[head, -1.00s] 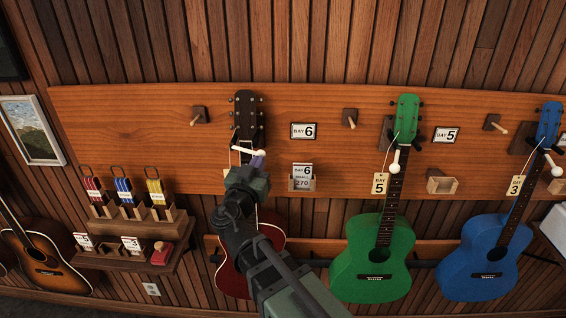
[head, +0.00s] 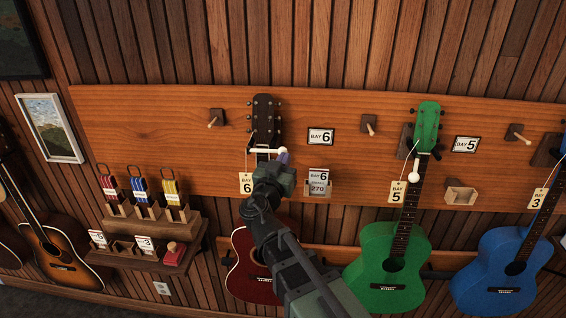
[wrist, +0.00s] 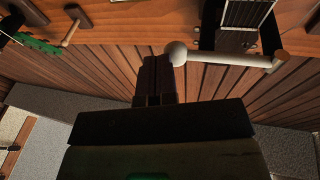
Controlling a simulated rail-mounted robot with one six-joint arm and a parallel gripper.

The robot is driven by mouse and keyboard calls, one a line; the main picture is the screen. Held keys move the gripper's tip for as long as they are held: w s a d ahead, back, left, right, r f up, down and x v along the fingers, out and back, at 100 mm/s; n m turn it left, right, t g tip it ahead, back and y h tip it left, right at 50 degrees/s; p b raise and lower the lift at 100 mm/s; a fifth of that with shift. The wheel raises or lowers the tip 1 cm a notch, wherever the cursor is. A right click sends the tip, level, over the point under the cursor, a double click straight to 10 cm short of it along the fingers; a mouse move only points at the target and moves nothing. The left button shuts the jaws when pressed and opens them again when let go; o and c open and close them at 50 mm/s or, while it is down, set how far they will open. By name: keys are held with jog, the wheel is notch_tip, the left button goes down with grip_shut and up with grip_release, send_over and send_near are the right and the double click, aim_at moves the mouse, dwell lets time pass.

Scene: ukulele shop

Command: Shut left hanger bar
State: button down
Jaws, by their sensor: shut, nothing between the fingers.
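The left hanger bar (head: 265,150) is a thin white bar in front of the dark neck of the red guitar (head: 250,268). It lies across the neck, roughly level. In the wrist view the bar (wrist: 230,59) runs from a round white knob (wrist: 177,53) across the dark hanger prongs to a bent end at the right. My gripper (head: 283,157) is shut and empty, right by the knob end. Its dark fingers (wrist: 156,66) show just beside the knob in the wrist view; I cannot tell if they touch it. My arm hides part of the red guitar.
A green guitar (head: 388,258) hangs to the right, its white-knobbed bar (head: 414,177) pointing outward. A blue guitar (head: 504,270) hangs farther right. Wooden pegs (head: 216,118) and a small card box (head: 318,187) stick out from the board. A stepped shelf (head: 150,228) stands at left.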

jog(key=b+v, duration=0.2)
jog(key=v, duration=0.9)
jog(key=s+d+f+n+g+y+b, duration=0.1)
jog(key=s+d+f+n+g, duration=0.15)
jog(key=f+g, duration=0.35)
jog(key=s+d+f+n+g+y+b, duration=0.15)
jog(key=d+f+g, duration=0.3)
jog(key=f, duration=0.45)
jog(key=s+d+f+n+g+y, duration=0.2)
jog(key=s+f+n+g, duration=0.1)
jog(key=f+g, duration=0.35)
jog(key=s+d+f+m+g+y+b, duration=0.1)
jog(key=d+f+m+y+b, duration=0.1)
jog(key=d, duration=0.5)
jog(key=shift+s+d+f+y, duration=0.15)
jog(key=shift+d+f+y, duration=0.15)
jog(key=shift+f+y, duration=0.65)
